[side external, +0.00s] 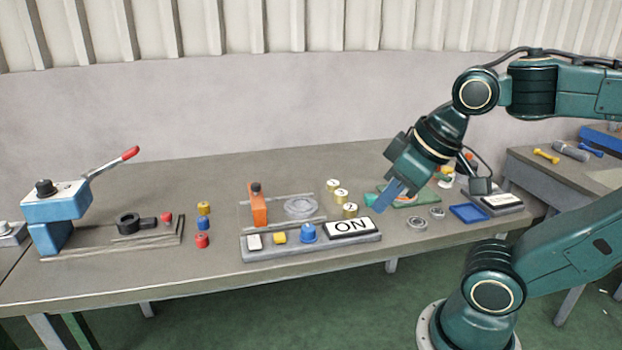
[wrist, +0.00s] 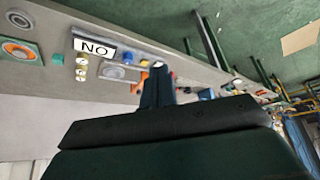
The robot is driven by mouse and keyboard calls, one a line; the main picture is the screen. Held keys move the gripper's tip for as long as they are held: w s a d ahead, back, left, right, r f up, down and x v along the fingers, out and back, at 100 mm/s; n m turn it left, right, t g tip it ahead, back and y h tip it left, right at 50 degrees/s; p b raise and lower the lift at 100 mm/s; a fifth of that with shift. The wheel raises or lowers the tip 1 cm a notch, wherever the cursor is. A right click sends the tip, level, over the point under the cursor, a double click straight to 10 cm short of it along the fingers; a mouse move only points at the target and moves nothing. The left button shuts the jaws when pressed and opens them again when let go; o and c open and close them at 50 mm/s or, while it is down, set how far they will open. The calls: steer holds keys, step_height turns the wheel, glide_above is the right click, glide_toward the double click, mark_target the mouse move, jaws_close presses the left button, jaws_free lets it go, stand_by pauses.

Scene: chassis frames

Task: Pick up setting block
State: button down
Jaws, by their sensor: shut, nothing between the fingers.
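No label marks the setting block, so I cannot tell for sure which piece it is. An orange upright block (side external: 258,205) with a dark knob stands at the left end of a railed fixture, behind the ON panel. My gripper (side external: 383,204) is to the right of it, above the table near the right end of the ON panel, tilted down to the left. Its blue fingers are shut and hold nothing. In the wrist view, the shut fingers (wrist: 158,78) hide part of the table.
The ON panel (side external: 349,227) has a blue dome button (side external: 308,232). Brass numbered cylinders (side external: 341,196) stand near a clear ring (side external: 299,206). A blue lever press (side external: 56,206) is at left; a blue tray (side external: 469,213) is at right. The front-left tabletop is clear.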

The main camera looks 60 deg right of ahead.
steer(key=c, duration=0.9)
jaws_free()
steer(key=w+d+r+m+g+h, duration=0.1)
steer(key=w+d+m+g, duration=0.35)
steer(key=w+d, duration=1.4)
steer(key=d+f+m, duration=0.1)
steer(key=d+f, duration=0.3)
steer(key=d, duration=0.4)
steer(key=s+d+f+m, duration=0.1)
steer(key=d+f, duration=0.3)
steer(key=d, duration=0.4)
steer(key=s+d+f+m+g+y, duration=0.1)
steer(key=d+f+m, duration=0.1)
steer(key=d+f, duration=0.3)
steer(key=shift+s+d+f+m, duration=0.15)
steer(key=shift+d+m, duration=0.1)
steer(key=shift+d, duration=1.2)
